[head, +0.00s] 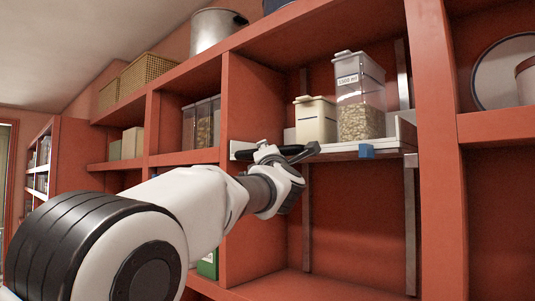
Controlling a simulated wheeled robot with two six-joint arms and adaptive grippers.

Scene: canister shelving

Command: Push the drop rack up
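The drop rack (345,154) is a pale shelf with a blue tab (366,151) on its front edge. It sits between metal rails in a red cabinet bay, at about the height of the neighbouring shelves. A clear canister of grain (360,98) and a cream canister (315,121) stand upright on it. My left gripper (284,156) is at the rack's front left, by a dark bar that looks like a handle. The arm partly hides this spot, and I cannot tell whether the fingers are closed around the bar. My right gripper is not in view.
Red uprights (440,160) bound the bay on both sides. The bay below the rack looks empty. A metal pot (216,30) and wicker baskets (146,73) stand on the cabinet top. Grain containers (203,123) fill the bay to the left.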

